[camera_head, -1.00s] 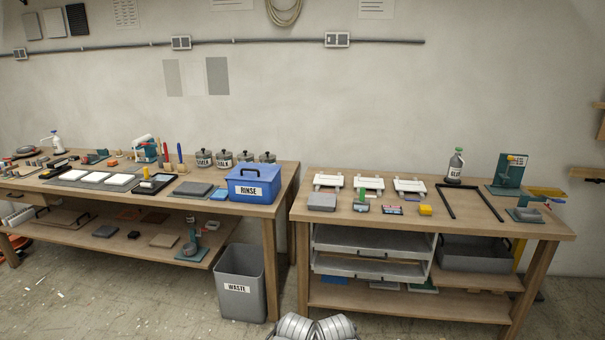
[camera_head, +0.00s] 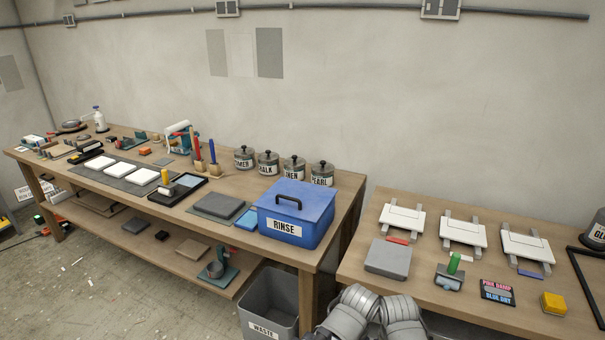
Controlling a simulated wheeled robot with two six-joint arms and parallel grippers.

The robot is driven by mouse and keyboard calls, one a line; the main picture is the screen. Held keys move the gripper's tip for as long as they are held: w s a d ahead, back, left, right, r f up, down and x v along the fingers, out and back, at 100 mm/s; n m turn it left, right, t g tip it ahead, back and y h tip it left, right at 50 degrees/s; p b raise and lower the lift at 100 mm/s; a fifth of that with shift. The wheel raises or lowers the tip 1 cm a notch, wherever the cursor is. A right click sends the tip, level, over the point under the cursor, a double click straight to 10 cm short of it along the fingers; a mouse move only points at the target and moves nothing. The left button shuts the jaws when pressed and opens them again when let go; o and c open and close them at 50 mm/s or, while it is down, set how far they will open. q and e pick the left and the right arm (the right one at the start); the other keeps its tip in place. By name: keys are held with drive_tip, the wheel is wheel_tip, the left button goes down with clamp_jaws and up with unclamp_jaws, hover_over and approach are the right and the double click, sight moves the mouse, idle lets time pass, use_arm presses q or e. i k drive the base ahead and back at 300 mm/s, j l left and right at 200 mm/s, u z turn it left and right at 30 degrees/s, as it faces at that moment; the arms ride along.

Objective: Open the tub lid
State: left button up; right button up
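The blue tub (camera_head: 292,228) labelled RINSE stands at the right end of the left workbench. Its blue lid (camera_head: 318,197) is on, with a dark arched handle (camera_head: 289,202) on top. Grey rounded parts of my own arms show at the bottom middle of the head view, right of the tub and below it. The fingers of my left and right grippers do not show.
A grey WASTE bin (camera_head: 270,302) stands on the floor below the tub. Several labelled jars (camera_head: 268,163) stand behind it, and a grey slab (camera_head: 219,206) lies to its left. The right workbench (camera_head: 450,291) holds white panels (camera_head: 463,231) and a grey block (camera_head: 388,257).

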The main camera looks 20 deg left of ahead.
sight(294, 199)
drive_tip(key=i+z, duration=0.1)
drive_tip(key=i, duration=0.75)
